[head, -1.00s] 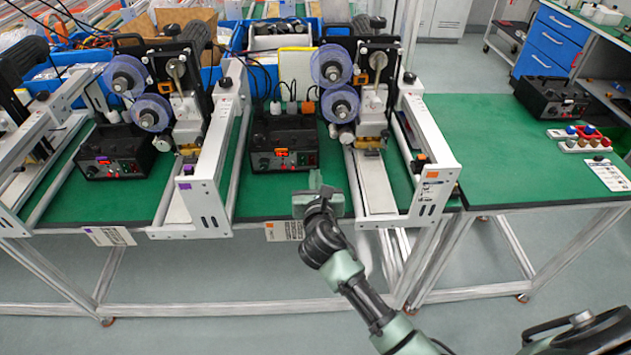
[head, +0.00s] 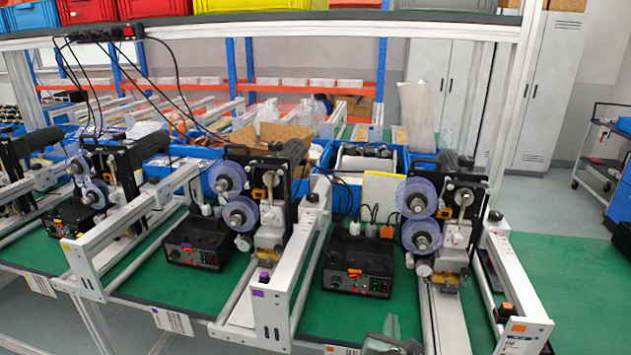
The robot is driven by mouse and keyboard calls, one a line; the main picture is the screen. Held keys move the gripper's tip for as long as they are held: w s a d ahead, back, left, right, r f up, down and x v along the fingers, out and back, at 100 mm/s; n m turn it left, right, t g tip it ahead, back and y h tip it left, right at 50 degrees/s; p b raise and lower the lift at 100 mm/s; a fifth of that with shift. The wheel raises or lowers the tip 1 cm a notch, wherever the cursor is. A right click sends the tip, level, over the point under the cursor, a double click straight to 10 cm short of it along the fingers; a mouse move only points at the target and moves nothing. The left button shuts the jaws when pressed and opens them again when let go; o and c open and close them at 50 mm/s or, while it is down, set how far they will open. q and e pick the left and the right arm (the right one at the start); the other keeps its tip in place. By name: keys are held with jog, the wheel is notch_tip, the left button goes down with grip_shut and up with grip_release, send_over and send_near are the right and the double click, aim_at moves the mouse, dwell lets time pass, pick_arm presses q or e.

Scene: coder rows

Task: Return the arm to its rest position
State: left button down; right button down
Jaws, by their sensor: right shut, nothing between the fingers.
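My right gripper (head: 390,328) shows only in part at the bottom edge of the head view. It is shut with nothing held. It is at the front of the green bench (head: 385,305), in front of a black control box (head: 357,267) with an orange tag. The rest of my right arm is cut off by the frame's lower edge. My left gripper is not in view.
Coder machines with blue reels (head: 420,235) stand in a row, with white side frames (head: 512,285) jutting forward. Blue bins (head: 365,160) are behind them. An overhead shelf (head: 330,16) crosses the top. Grey cabinets (head: 545,95) stand at the back right.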

jog(key=s+d+f+m+g+y, duration=0.1)
jog(key=s+d+f+m+g, duration=0.2)
jog(key=s+m, duration=0.4)
jog(key=s+f+m+g, duration=0.2)
jog(key=s+f+m, duration=0.3)
jog(key=s+m, duration=0.2)
jog(key=s+a+f+m+g+y, duration=0.1)
jog(key=s+m+g+y, duration=0.15)
jog(key=s+m, duration=0.55)
jog(key=s+a+f+m+g+y, duration=0.1)
jog(key=s+a+m+g, duration=0.15)
jog(key=s+m, duration=0.55)
jog(key=s+f+n+g, duration=0.2)
jog(key=s+f, duration=0.1)
jog(key=f, duration=2.2)
jog(key=s+d+f, duration=0.2)
jog(key=s+f, duration=0.6)
jog(key=s+d+f+g, duration=0.1)
jog(key=s+f, duration=0.8)
jog(key=shift+s+d, duration=0.2)
jog(key=shift+d, duration=0.15)
